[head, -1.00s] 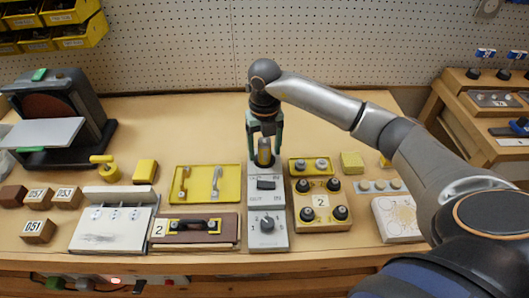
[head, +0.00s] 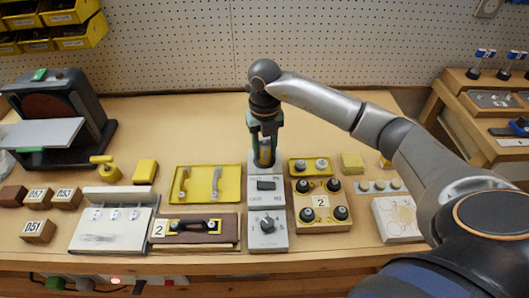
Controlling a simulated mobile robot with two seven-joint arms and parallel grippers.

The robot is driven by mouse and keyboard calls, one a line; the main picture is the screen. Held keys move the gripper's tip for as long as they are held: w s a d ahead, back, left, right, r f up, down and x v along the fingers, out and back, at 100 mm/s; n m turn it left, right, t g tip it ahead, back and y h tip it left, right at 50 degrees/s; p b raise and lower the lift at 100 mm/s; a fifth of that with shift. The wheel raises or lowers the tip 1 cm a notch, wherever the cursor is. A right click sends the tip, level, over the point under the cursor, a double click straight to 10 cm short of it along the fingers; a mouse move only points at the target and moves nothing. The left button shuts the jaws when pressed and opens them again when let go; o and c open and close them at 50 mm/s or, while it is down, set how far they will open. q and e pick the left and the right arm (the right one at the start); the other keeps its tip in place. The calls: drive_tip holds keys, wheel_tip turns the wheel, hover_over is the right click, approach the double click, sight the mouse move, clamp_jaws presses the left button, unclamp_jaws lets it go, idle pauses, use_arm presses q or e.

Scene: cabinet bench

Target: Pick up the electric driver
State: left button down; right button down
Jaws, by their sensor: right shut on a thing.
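My right gripper (head: 265,146) points down at the back end of a grey panel (head: 267,211) in the middle of the bench. No other thing in view is clearly an electric driver. My left gripper is not in view.
A yellow tray with two handles (head: 207,184) lies left of the panel. A yellow-topped block with dark knobs (head: 322,205) stands to its right. A disc sander (head: 62,115) stands at the left. The back middle of the bench is clear.

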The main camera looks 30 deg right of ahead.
wheel_tip(320, 180, up, 10)
drive_tip(key=shift+r, duration=0.1)
drive_tip(key=c, duration=1)
unclamp_jaws()
clamp_jaws()
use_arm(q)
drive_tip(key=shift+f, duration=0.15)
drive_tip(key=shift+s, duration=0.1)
use_arm(e)
drive_tip(key=shift+a, duration=0.1)
